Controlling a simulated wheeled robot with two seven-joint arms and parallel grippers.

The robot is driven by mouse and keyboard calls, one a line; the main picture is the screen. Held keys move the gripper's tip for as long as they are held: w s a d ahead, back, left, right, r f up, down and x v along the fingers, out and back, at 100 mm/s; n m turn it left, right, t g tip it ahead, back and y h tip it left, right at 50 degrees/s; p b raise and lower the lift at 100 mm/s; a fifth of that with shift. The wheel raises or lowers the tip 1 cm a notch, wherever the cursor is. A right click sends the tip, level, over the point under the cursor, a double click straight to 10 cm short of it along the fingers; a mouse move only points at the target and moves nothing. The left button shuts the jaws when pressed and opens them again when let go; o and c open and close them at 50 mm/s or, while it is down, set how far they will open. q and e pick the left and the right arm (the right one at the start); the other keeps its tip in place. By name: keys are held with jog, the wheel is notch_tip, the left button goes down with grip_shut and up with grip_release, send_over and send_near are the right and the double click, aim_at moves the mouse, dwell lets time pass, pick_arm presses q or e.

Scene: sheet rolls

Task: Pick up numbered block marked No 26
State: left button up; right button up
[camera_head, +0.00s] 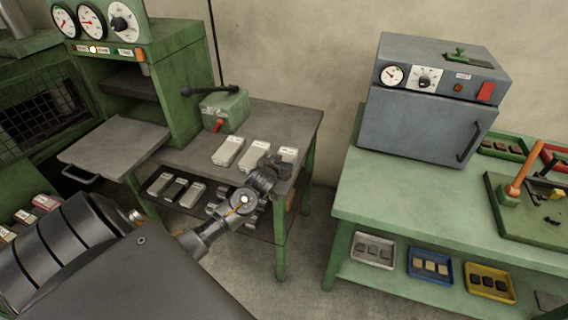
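Three pale blocks lie in a row on the left green bench (302,120): a left block (228,151), a middle block (254,152) and a right block (289,154). Their top markings are too small to read, so I cannot tell which is No 26. My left gripper (276,163) is over the bench's front edge, in front of the middle and right blocks, and partly covers them. Its fingers are small and dark, and I cannot tell whether they are open or touch a block. My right gripper is out of view.
A green box with a dark lever (224,110) stands behind the blocks. Several more blocks (177,190) lie on the shelf below. A green cabinet with gauges (170,60) is at left, its grey flap (115,148) open. The right bench (390,185) holds a blue-grey oven (425,125).

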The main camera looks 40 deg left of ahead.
aim_at(281, 153)
pick_arm(q)
jog(key=c, duration=0.5)
jog(key=shift+r, duration=0.45)
notch_tip(281, 153, up, 3)
jog(key=shift+s+f+b, duration=0.1)
jog(key=shift+s+b, duration=0.05)
jog(key=shift+b, duration=0.25)
jog(key=s+a+r+p, duration=0.1)
jog(key=s+r+p, duration=0.1)
jog(key=s+r, duration=0.7)
jog(key=s, duration=0.4)
jog(key=shift+s+r, duration=0.2)
jog(key=shift+s, duration=0.15)
